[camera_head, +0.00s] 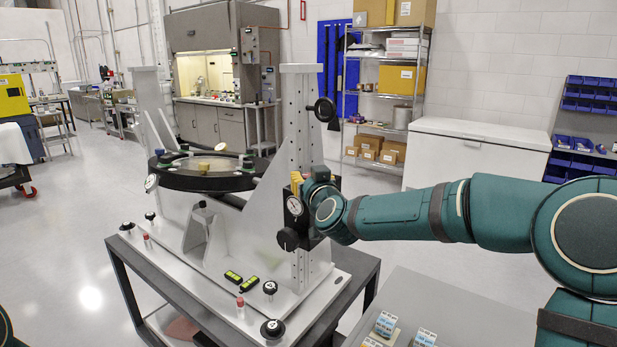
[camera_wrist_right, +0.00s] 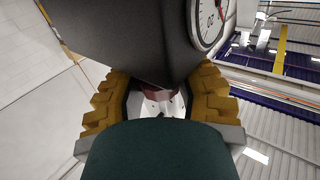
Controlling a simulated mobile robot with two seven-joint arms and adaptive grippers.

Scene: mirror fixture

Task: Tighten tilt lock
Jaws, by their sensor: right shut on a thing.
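The mirror fixture has a round, dark-rimmed mirror cell (camera_head: 205,172) and a pale upright post (camera_head: 303,120) with holes. A dark block with a white dial gauge (camera_head: 294,205) sits on the post, with a black knob (camera_head: 288,238) low on it. My right gripper (camera_head: 298,182) has its yellow fingers at the top of this block. In the right wrist view, the yellow fingers (camera_wrist_right: 160,103) close around a part below the dark block (camera_wrist_right: 135,40), with a dial (camera_wrist_right: 208,20) beside it. The held part is mostly hidden; a reddish piece shows between the fingers. My left gripper is out of view.
A black handwheel (camera_head: 324,110) juts from the post above my right gripper. A grey surface with small labelled boxes (camera_head: 385,324) lies below my right arm.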

